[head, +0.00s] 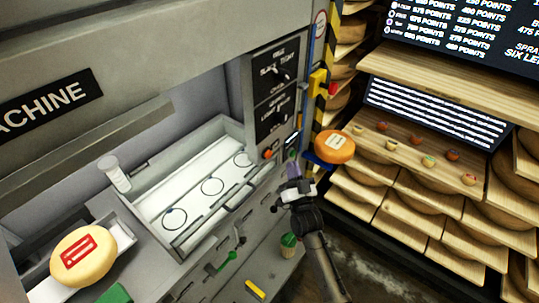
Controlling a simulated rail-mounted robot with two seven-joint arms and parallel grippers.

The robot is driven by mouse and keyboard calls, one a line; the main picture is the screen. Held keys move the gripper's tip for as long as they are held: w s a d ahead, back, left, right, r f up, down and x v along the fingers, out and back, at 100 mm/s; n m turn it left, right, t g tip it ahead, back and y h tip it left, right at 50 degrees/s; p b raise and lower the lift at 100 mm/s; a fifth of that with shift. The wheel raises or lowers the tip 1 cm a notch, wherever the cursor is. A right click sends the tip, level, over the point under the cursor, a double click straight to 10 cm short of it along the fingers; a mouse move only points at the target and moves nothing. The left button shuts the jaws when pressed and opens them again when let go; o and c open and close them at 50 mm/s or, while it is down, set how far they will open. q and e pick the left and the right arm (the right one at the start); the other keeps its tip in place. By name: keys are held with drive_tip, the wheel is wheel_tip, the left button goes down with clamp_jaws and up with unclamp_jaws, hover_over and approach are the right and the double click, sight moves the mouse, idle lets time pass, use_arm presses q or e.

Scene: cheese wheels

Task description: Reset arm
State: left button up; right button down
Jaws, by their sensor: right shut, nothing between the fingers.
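My right gripper (292,172) is in the middle of the head view, with its arm coming up from the bottom. It is shut with nothing held. It is in front of the machine's right end, below the dark switch panel (274,85) and left of an orange cheese wheel (334,146). Whether its tips touch the machine front I cannot tell. My left gripper does not show.
A machine with a white tray (149,196) marked with circles fills the left. A yellow cheese wheel (83,256) with a red label sits at lower left, near a white cylinder (114,173). Wooden shelves (404,155) with cheeses stand at right. Dark floor shows at the bottom.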

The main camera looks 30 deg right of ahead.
idle(0.3)
drive_tip(key=a+f+n+g+y, duration=0.3)
drive_tip(key=f+g+y, duration=0.2)
drive_tip(key=f+g, duration=0.25)
drive_tip(key=s+a+n+g+y, duration=0.15)
drive_tip(key=s+a+g, duration=0.3)
drive_tip(key=s, duration=0.55)
drive_tip(key=s+a+n+g+y, duration=0.1)
drive_tip(key=s+a+n+g, duration=0.2)
drive_tip(key=s+a, duration=0.5)
drive_tip(key=s+f+n+g, duration=0.1)
drive_tip(key=s+f+g, duration=0.1)
drive_tip(key=s+f, duration=0.5)
drive_tip(key=s+f+g, duration=0.2)
drive_tip(key=s, duration=0.8)
wheel_tip(320, 180, up, 25)
drive_tip(key=p, duration=2.5)
drive_tip(key=shift+s+y, duration=0.15)
drive_tip(key=shift+y, duration=0.2)
